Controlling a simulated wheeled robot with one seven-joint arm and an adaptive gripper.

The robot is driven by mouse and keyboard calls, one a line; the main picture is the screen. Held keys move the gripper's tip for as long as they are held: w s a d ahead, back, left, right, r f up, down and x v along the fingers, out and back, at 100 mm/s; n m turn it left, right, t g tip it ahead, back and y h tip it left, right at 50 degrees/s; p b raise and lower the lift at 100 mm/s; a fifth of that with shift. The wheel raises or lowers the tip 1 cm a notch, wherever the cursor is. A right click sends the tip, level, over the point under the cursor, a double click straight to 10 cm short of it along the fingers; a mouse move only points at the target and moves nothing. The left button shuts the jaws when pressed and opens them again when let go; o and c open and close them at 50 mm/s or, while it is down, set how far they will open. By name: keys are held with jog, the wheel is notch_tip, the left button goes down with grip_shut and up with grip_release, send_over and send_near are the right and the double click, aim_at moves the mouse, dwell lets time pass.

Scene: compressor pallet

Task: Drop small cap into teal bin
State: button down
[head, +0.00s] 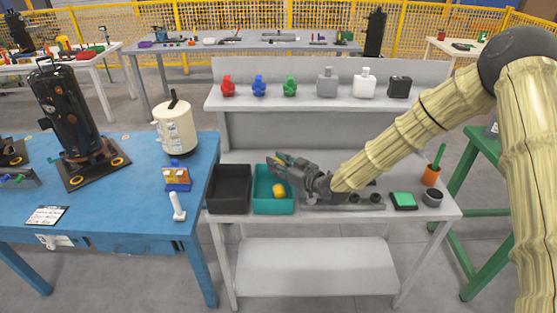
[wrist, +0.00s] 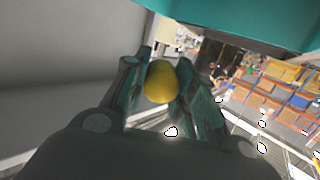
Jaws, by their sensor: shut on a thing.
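The small cap is a rounded yellow piece (wrist: 160,82), seen between the two fingers in the wrist view. My gripper (wrist: 167,88) is shut on it. In the head view my gripper (head: 283,168) reaches in from the right over the teal bin (head: 272,209), with the fingers toward the bin's back part. A yellow rounded piece (head: 279,190) shows within the bin's outline just below the fingers; its height above the bin floor is hard to tell. A teal surface (wrist: 240,22) fills the top of the wrist view, close to the fingers.
A black bin (head: 230,190) stands directly left of the teal bin on the grey bench (head: 330,210). A green-topped block (head: 403,200), a dark cup (head: 432,198) and an orange holder (head: 431,175) stand at the right. Several bottles and coloured parts line the shelf behind.

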jog(key=shift+f, duration=0.4)
jog(key=c, duration=1.1)
grip_release()
jog(key=v, duration=1.2)
jog(key=shift+f, duration=0.1)
